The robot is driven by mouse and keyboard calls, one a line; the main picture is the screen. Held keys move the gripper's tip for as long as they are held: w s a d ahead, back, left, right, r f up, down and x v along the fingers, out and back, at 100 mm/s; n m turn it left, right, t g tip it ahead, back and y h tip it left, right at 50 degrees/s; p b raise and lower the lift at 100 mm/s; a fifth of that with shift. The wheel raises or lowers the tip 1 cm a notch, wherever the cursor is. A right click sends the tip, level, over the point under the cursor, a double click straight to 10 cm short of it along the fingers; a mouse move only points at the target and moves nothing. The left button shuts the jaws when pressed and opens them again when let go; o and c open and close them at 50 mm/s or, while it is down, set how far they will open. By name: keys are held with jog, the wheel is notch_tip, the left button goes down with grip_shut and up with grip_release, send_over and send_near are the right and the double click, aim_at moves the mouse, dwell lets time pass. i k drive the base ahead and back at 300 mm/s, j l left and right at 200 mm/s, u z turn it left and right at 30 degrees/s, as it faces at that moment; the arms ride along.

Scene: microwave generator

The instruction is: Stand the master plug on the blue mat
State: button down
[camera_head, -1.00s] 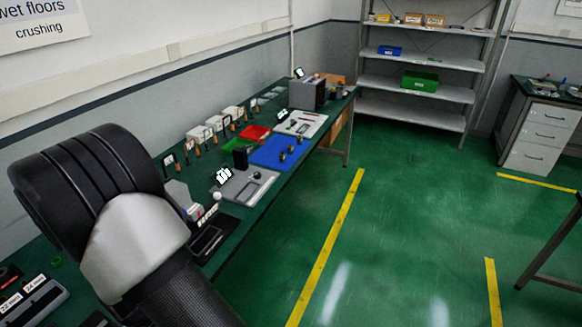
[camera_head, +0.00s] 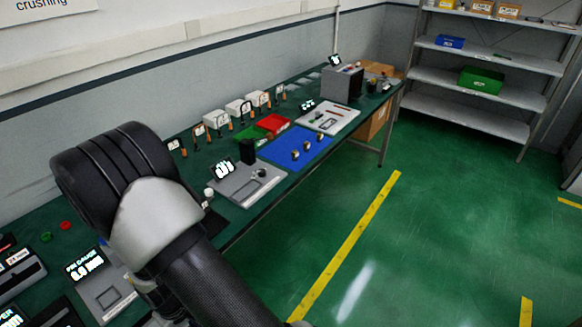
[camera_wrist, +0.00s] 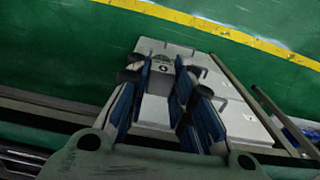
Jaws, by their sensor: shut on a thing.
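The held piece is well away from the mat.
A grey gauge plate (camera_head: 240,190) with a black block lies nearer than the mat. A grey box (camera_head: 342,88) stands at the far end. The green floor beside the bench is open.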

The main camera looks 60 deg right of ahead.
aim_at(283, 141)
jog(key=l+u, duration=0.15)
jog(key=l, duration=1.15)
jog(key=k+l+u, duration=0.1)
jog(key=l, duration=1.15)
